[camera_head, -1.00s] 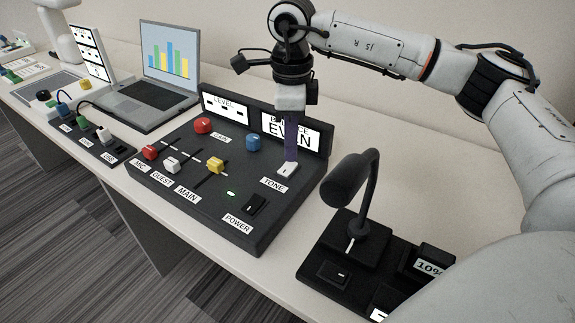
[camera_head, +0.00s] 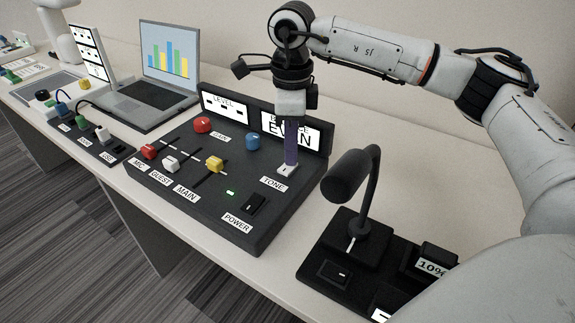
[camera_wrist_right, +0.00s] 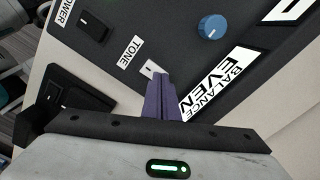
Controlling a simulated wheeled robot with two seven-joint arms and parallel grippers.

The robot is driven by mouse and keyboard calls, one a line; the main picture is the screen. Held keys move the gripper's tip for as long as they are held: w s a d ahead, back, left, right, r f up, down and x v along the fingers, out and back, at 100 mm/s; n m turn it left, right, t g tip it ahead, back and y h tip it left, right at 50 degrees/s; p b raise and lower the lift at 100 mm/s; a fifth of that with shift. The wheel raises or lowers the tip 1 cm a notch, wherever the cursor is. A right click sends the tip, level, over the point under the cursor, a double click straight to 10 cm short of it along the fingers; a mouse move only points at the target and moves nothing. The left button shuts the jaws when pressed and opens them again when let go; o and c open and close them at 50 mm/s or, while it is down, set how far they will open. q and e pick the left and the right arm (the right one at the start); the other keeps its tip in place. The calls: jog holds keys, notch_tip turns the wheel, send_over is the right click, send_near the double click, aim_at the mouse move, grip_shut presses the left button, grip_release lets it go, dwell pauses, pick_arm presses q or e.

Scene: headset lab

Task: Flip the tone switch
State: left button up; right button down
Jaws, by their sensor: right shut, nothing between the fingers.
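The tone switch (camera_head: 286,170) is a small white switch by the TONE label on the right side of the black mixer panel (camera_head: 190,200). My right gripper (camera_head: 290,163) points down with its purple fingers closed and empty, the tips at the switch. In the right wrist view the white switch (camera_wrist_right: 150,70) shows just beyond the fingertips (camera_wrist_right: 160,80), which hide part of it. I cannot tell whether they touch. My left gripper is not in view.
A blue knob (camera_head: 253,142), a red knob (camera_head: 203,125), faders and a black power switch (camera_head: 253,204) share the panel. A gooseneck lamp (camera_head: 350,180) stands to the right. A laptop (camera_head: 150,85) and a small cable panel (camera_head: 90,135) stand to the left.

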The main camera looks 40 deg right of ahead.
jog(key=shift+f, duration=0.2)
notch_tip(320, 180, up, 7)
jog(key=p, duration=0.5)
dwell(0.4)
jog(key=shift+f, duration=0.1)
notch_tip(320, 180, down, 7)
jog(key=b, duration=0.5)
jog(key=shift+r, duration=0.2)
